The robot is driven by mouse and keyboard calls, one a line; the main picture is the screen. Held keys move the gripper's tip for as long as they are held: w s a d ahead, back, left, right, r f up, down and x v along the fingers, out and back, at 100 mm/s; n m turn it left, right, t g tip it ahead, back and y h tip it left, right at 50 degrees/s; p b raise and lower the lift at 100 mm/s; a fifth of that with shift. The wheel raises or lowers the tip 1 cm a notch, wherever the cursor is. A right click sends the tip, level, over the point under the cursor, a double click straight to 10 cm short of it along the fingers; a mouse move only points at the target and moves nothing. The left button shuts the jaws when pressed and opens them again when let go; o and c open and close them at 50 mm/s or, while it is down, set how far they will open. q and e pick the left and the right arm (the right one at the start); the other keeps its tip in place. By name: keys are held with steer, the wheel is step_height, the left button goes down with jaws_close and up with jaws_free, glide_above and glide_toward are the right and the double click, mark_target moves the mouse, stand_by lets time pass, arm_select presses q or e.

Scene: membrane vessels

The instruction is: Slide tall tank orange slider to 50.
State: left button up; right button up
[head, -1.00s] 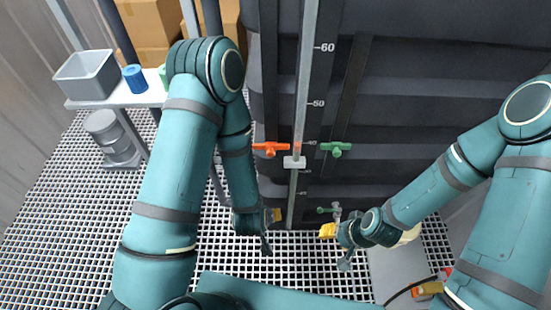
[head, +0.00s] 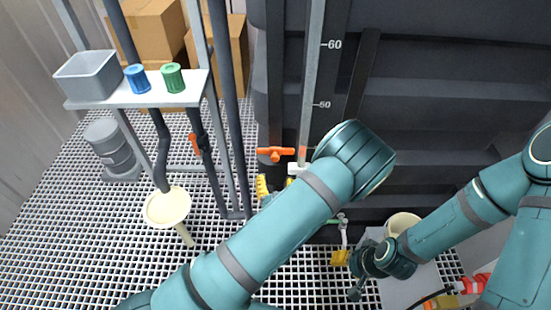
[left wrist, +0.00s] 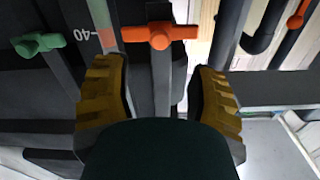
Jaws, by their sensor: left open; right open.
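The tall tank (head: 430,80) is dark grey, with a pale vertical rail and scale marks 60 and 50. In the left wrist view, the orange slider (left wrist: 160,36) lies beyond the fingertips, near the 40 mark. My left gripper (head: 276,187) is open just below it, apart from it. Its yellow fingers (left wrist: 160,75) stand either side of a dark upright bar. A green handle (left wrist: 38,44) shows at left there. My right gripper (head: 342,262) is open and empty, low by the tank.
A shelf (head: 150,101) at left holds a grey bin (head: 88,77), a blue cup (head: 136,78) and a green cup (head: 173,77). Dark pipes and a cream funnel (head: 167,207) stand below. A cream vessel (head: 403,224) is behind my right forearm.

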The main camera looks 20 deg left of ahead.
mark_target(275, 160)
arm_select(q)
steer(key=x, duration=0.9)
steer(key=shift+w+b, duration=0.1)
steer(key=shift+b, duration=0.3)
jaws_close()
